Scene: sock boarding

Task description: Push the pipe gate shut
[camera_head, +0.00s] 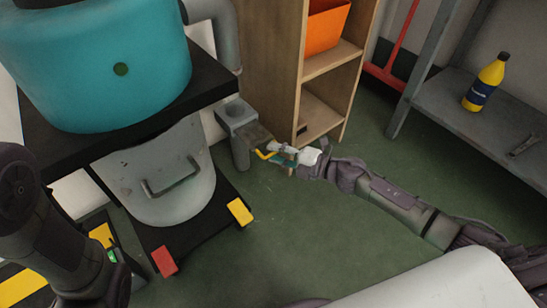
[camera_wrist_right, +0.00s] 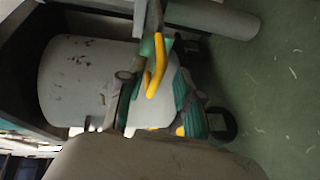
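The pipe gate is a flat grey-brown plate (camera_head: 254,134) sticking out to the right from a grey square pipe fitting (camera_head: 236,112). A bent yellow handle (camera_head: 265,154) is at its outer end and also shows in the right wrist view (camera_wrist_right: 156,68). My right gripper (camera_head: 285,155) is at the handle, reaching in from the right. In the right wrist view its teal fingers (camera_wrist_right: 158,100) stand apart, with the handle in front of the gap. Contact with the handle is unclear.
A teal tank (camera_head: 105,60) stands on a black stand above a grey bin (camera_head: 150,170) with a handle. A wooden shelf (camera_head: 275,75) stands behind the gate. A metal shelf with a yellow bottle (camera_head: 485,82) is at the right. Green floor (camera_head: 270,225) is clear in front.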

